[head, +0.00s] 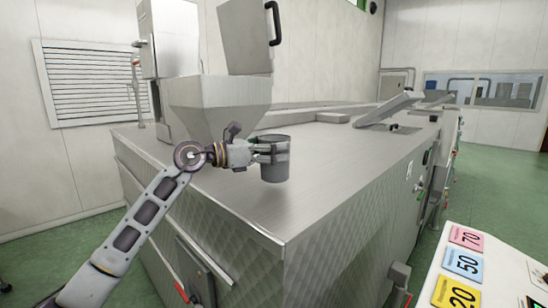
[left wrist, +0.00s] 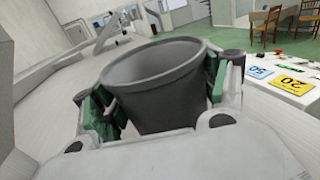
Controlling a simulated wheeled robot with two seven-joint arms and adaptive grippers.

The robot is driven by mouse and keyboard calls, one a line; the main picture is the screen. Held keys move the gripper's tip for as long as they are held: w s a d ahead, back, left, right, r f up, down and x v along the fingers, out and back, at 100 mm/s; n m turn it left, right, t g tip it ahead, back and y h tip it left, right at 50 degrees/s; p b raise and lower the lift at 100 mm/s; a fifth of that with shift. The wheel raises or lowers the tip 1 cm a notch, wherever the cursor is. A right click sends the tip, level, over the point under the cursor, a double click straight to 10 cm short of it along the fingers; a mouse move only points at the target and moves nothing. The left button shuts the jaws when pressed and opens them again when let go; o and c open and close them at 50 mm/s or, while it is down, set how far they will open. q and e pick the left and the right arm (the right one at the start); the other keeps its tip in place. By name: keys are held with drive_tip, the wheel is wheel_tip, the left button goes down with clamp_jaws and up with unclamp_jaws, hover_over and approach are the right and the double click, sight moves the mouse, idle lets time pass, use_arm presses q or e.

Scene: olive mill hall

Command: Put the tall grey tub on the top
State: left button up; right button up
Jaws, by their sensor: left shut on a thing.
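The tall grey tub (head: 275,168) is upright in my left gripper (head: 272,150), over the steel top (head: 330,160) of the machine near its front edge. In the left wrist view, the tub (left wrist: 155,85) sits between the two green-padded fingers of my left gripper (left wrist: 160,100), which press on its sides. The tub looks empty, but its floor is hidden. I cannot tell whether its base touches the steel top. My right gripper is in neither view.
A steel hopper (head: 215,102) stands behind and left of the tub. A raised flap (head: 390,108) stands farther back. The top right of the tub is clear. A white panel with numbered coloured labels (head: 466,262) is at the lower right.

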sight(279, 173)
use_arm(q)
drive_tip(key=shift+f, duration=1.4)
drive_tip(key=o, duration=1.1)
drive_tip(key=shift+c, duration=0.2)
drive_tip(key=o, duration=0.3)
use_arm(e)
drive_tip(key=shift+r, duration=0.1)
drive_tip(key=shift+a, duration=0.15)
